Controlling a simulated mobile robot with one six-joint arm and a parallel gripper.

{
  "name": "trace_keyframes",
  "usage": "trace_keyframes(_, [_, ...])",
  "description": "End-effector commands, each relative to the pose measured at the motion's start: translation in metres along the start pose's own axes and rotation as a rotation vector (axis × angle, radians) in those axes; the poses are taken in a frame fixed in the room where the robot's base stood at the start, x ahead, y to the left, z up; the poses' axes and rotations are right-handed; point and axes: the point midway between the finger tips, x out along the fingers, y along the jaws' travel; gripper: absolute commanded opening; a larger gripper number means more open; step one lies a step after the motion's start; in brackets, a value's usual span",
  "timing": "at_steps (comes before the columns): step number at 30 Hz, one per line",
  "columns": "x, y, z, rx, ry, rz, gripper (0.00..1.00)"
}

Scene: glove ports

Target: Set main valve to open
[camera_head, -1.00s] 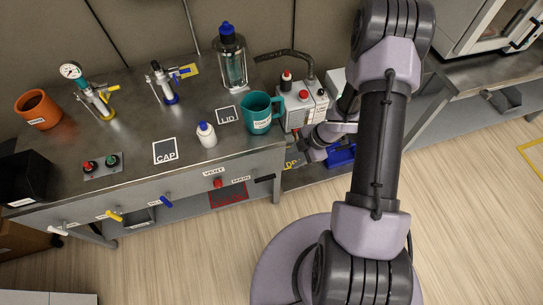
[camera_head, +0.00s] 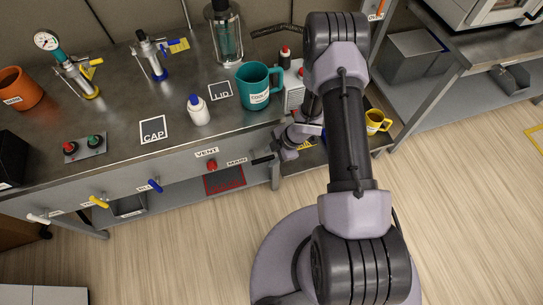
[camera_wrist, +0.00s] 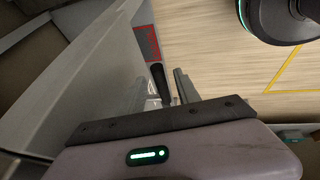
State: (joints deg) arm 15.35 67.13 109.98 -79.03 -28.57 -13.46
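The main valve's black handle (camera_head: 263,160) is on the bench front, just right of the MAIN label (camera_head: 237,161), and points to the right. My gripper (camera_head: 284,150) is close to the handle's right end in the head view, partly hidden by my arm. In the wrist view, the dark handle (camera_wrist: 158,78) shows between the two fingers of my gripper (camera_wrist: 162,88). The fingers are apart, with gaps visible beside the handle. I cannot tell whether either finger touches it.
The red vent knob (camera_head: 212,165) and a red-outlined sign (camera_head: 224,180) are left of the main valve. Blue (camera_head: 155,186) and yellow (camera_head: 99,201) handles stick out farther left. A teal mug (camera_head: 258,88) stands on the bench above. A yellow mug (camera_head: 375,121) is at the right.

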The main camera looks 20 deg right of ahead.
Motion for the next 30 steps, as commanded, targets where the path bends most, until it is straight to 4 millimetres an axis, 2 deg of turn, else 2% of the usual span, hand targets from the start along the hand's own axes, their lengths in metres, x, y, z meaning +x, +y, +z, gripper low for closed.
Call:
trace_keyframes(2, [-0.0005,0.0,-0.0001,0.0,0.0,0.0,0.39])
trace_keyframes(8, [-0.0005,-0.0001,0.0,0.0,0.0,0.0,0.0])
trace_keyframes(30, [-0.0004,-0.0006,0.0001,0.001,0.0,-0.001,0.0])
